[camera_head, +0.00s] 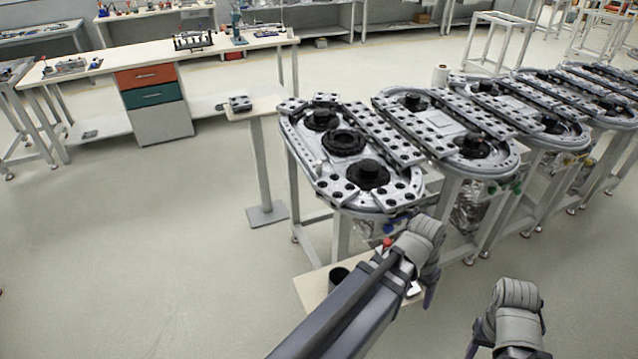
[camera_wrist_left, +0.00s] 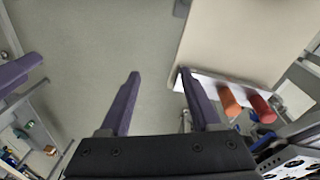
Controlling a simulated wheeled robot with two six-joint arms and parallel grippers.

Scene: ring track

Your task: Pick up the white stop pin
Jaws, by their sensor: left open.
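My left gripper (camera_head: 429,298) is at the small pale stand (camera_head: 312,288) beside the nearest ring track. In the left wrist view its two purple fingers (camera_wrist_left: 159,73) are apart, with only floor showing between their tips. The right-hand finger is close to a pale strip (camera_wrist_left: 213,86) at the stand's edge. An orange pin (camera_wrist_left: 229,101) and a red pin (camera_wrist_left: 262,108) stick out there. I cannot clearly make out the white stop pin; the finger and my arm hide part of that area. My right gripper (camera_head: 507,342) is low at the bottom edge, its tips partly cut off.
The nearest ring track (camera_head: 345,160) stands just beyond the stand, with more tracks to the right. A black cup (camera_head: 339,277) is on the stand. A small post table (camera_head: 262,106) and a workbench (camera_head: 150,70) are farther left. The floor at left is clear.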

